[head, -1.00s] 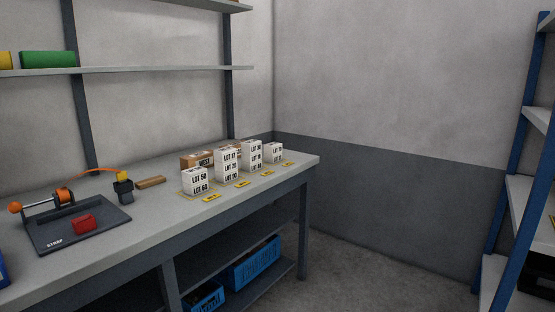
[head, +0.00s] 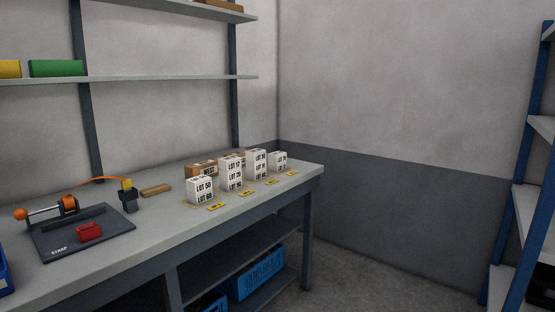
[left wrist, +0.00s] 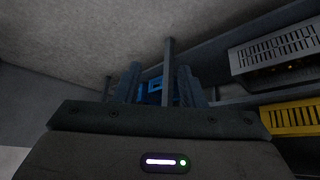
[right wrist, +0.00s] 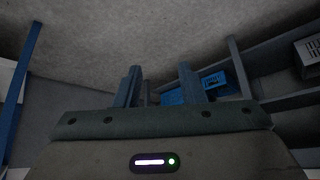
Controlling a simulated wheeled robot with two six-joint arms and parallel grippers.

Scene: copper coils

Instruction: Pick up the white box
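Several white boxes with black LOT labels stand in a row on the grey workbench (head: 250,198) in the head view. The nearest white box (head: 200,190) is low. Two taller white boxes, one (head: 231,173) and another (head: 257,164), stand behind it. A small white box (head: 279,160) is at the far end. My left gripper (left wrist: 157,76) shows in the left wrist view with its fingers apart and nothing between them. My right gripper (right wrist: 160,78) shows in the right wrist view, also open and empty. Neither gripper is in the head view, away from the boxes.
Yellow tags (head: 217,207) lie before the boxes, and a brown box (head: 201,170) stands behind them. Blue crates (head: 258,274) sit on the lower shelf. A blue-framed rack (head: 520,165) stands right.

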